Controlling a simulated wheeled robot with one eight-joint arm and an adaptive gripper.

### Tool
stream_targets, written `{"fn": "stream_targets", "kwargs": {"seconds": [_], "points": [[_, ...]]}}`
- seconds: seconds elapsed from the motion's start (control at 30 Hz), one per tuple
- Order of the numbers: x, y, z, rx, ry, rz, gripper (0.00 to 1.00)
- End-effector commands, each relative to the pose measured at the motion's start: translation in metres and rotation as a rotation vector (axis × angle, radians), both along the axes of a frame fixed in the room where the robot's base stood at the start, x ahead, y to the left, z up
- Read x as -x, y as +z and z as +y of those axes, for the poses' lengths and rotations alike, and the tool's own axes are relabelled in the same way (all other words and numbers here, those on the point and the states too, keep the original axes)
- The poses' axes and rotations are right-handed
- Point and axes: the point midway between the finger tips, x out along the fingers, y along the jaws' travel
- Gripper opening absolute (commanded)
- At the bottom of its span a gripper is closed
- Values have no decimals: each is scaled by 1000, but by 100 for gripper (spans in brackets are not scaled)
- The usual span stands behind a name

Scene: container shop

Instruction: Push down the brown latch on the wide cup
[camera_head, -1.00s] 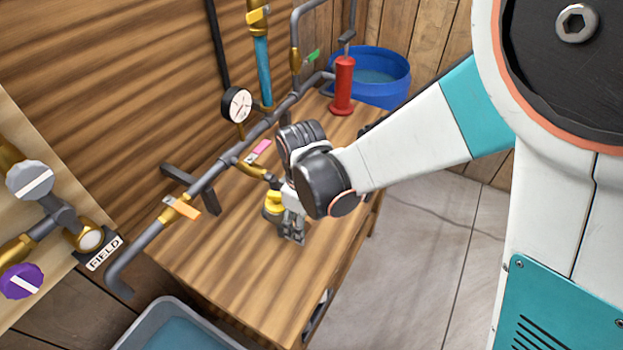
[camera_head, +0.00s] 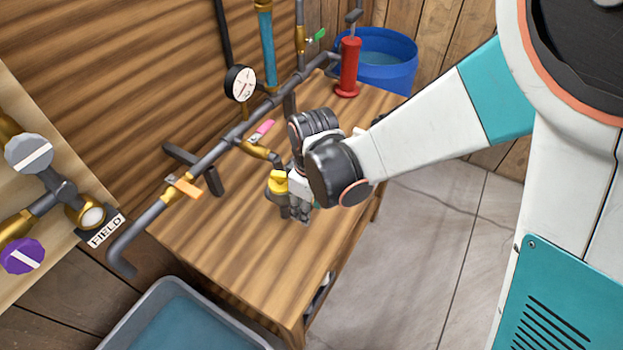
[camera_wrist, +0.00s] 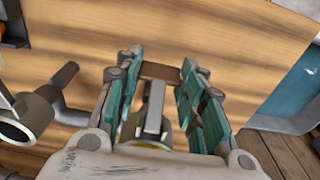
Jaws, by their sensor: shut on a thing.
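My gripper (camera_head: 300,215) points down over the wooden table, just right of a yellow-topped fitting (camera_head: 278,184) that it partly hides. In the wrist view my gripper (camera_wrist: 158,80) has a brown piece (camera_wrist: 160,71), which looks like the brown latch, spanning between its fingertips. Both fingers touch the ends of this piece. A grey metal bar (camera_wrist: 154,108) runs between the fingers below it in the picture. A bit of yellow (camera_wrist: 146,144) shows under the bar. The wide cup itself is mostly hidden, so I cannot tell how far the latch is tilted.
A grey pipe (camera_head: 215,150) with a gauge (camera_head: 240,83) and a pink-handled valve (camera_head: 263,131) runs along the wall side. A red pump (camera_head: 349,68) and a blue tub (camera_head: 388,62) stand behind. A grey water bin (camera_head: 115,335) is in front. The near tabletop is clear.

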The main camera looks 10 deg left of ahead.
Motion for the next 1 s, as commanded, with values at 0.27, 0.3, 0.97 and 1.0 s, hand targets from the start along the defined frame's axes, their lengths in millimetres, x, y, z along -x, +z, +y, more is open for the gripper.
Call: {"fn": "stream_targets", "kwargs": {"seconds": [0.27,0.3,0.97,1.0], "points": [[-2,-6,4,-153,-1,-63,13],[-2,-6,4,-158,-1,-65,13],[-2,-5,5,-155,0,-64,57],[-2,-5,5,-151,1,-62,57]]}}
